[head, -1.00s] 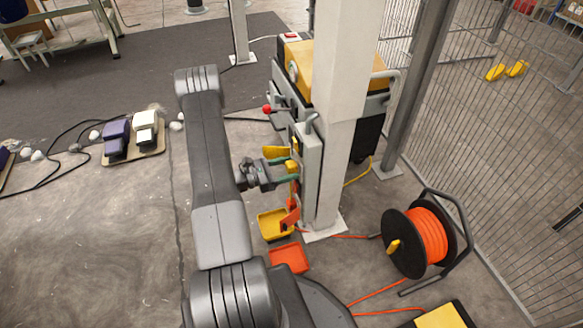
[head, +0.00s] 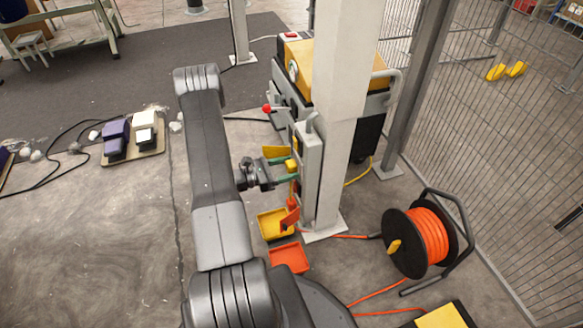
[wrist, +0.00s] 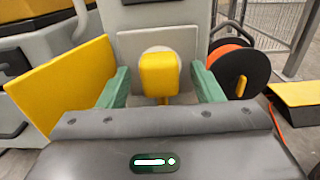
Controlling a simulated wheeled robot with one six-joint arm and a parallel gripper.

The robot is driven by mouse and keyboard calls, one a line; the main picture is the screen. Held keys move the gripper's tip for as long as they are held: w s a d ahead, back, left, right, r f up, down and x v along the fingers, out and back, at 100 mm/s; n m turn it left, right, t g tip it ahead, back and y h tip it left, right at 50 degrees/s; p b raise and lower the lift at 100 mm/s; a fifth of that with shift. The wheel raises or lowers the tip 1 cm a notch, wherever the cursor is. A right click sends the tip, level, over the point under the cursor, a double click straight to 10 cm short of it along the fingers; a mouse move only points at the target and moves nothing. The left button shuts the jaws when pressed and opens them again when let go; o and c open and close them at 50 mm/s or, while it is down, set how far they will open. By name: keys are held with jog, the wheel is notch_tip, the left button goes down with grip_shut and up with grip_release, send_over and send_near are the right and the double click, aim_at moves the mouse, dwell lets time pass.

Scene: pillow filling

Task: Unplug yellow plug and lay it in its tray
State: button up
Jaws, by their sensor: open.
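The yellow plug (wrist: 160,75) sits at a pale round socket on the grey box face in the wrist view, with its narrower end toward me. It also shows small in the head view (head: 291,165). My gripper (wrist: 161,86) is open, its green fingers to the left and right of the plug with gaps on both sides. In the head view my gripper (head: 286,170) is at the front of the grey box on the post. The yellow tray (head: 263,229) is below it, near the post's foot, and looks empty.
A yellow flap (wrist: 62,85) stands open left of the plug. An orange cable reel (head: 428,240) stands right of the white post (head: 338,110).

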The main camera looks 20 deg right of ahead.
grip_shut()
jog(key=a, duration=0.6)
jog(key=shift+w+b, duration=0.2)
jog(key=shift+b, duration=0.1)
dwell(0.9)
jog(key=shift+w+a+r+p, duration=0.15)
jog(key=shift+a+r, duration=0.2)
jog(key=shift+a, duration=0.3)
jog(key=shift+s+a+r+p, duration=0.1)
jog(key=shift+a+r, duration=0.2)
jog(key=shift+a, duration=0.4)
jog(key=shift+w+a+r+p, duration=0.15)
jog(key=shift+a+r, duration=0.2)
jog(key=shift+a, duration=0.3)
jog(key=shift+s, duration=0.1)
